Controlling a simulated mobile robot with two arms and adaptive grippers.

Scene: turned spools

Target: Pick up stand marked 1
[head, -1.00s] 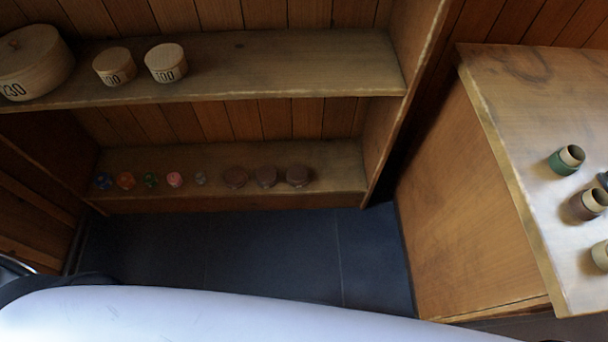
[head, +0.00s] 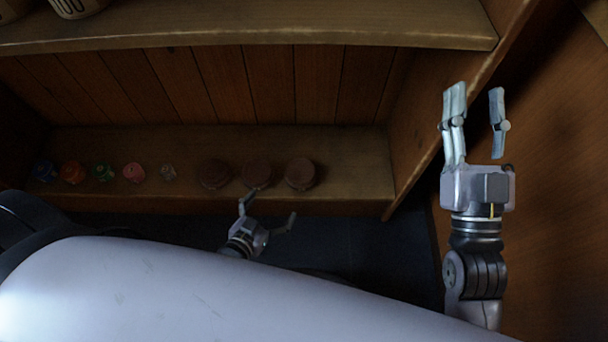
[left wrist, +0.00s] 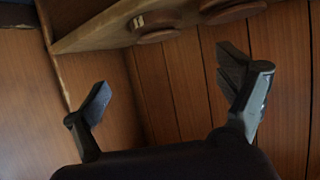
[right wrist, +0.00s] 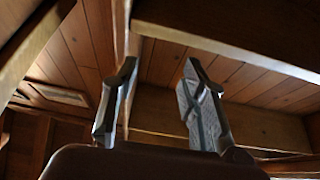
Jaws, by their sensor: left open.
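Three dark brown round stands stand in a row on the lower shelf in the head view: a left one (head: 217,173), a middle one (head: 258,174) and a right one (head: 300,172). No number is readable on them there. In the left wrist view two brown round stands show at the top; one (left wrist: 155,34) bears a small pale mark, unclear, and the other (left wrist: 232,12) shows none. My left gripper (head: 267,209) is open and empty, just in front of and below the middle stand. My right gripper (head: 477,112) is open and empty, raised at the right by the shelf's side panel.
Several small coloured items, such as an orange one (head: 72,172) and a pink one (head: 134,172), sit left on the lower shelf (head: 350,185). A wooden cabinet side (head: 555,200) stands at the right.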

